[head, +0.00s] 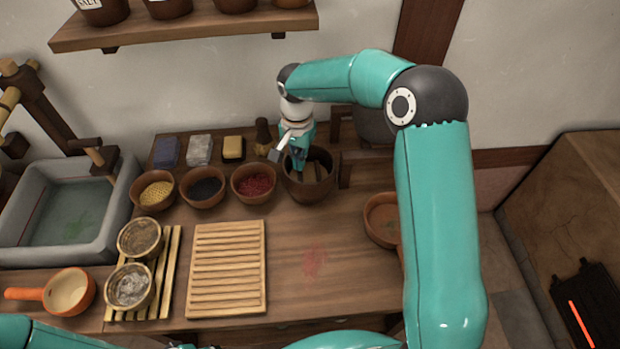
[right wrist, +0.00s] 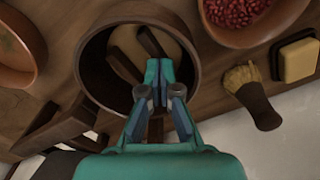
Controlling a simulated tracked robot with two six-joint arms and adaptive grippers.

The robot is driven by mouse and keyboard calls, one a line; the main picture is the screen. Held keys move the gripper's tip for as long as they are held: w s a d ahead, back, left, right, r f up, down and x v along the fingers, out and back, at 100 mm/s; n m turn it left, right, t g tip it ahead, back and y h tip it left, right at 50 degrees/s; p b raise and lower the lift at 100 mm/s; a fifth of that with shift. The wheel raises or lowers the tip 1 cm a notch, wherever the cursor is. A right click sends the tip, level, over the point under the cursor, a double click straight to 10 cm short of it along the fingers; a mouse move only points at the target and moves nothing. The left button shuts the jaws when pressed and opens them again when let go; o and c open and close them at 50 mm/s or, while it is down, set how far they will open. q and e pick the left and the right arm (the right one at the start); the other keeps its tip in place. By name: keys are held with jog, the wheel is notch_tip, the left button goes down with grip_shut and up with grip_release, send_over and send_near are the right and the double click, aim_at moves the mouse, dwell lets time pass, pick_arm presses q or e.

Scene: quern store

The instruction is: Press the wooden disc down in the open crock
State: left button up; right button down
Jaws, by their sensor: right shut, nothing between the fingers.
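The open crock (head: 292,189) is a dark brown round pot at the back of the wooden counter. It also shows in the right wrist view (right wrist: 92,68). Inside it lies a pale tan wooden disc (right wrist: 172,48) with dark wooden bars across it. My right gripper (head: 299,166) points down into the crock's mouth. In the right wrist view its teal fingertips (right wrist: 159,72) are together and empty, over the disc. I cannot tell whether they touch it. The gripper hides part of the disc. My left gripper is not in view.
Bowls of red (head: 253,182), dark (head: 203,187) and yellow (head: 156,189) contents stand left of the crock. A brush (right wrist: 254,97) stands close behind. A shallow brown bowl (head: 381,219) is at right.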

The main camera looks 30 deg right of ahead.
jog(key=shift+f+b, duration=0.6)
jog(key=shift+f, duration=0.25)
jog(key=shift+s+f, duration=0.25)
dwell(1.6)
dwell(0.4)
jog(key=shift+w+r+p, duration=0.15)
jog(key=shift+r+p, duration=0.55)
jog(key=shift+r, duration=0.45)
notch_tip(320, 180, up, 8)
jog(key=p, duration=0.5)
jog(key=shift+w, duration=0.1)
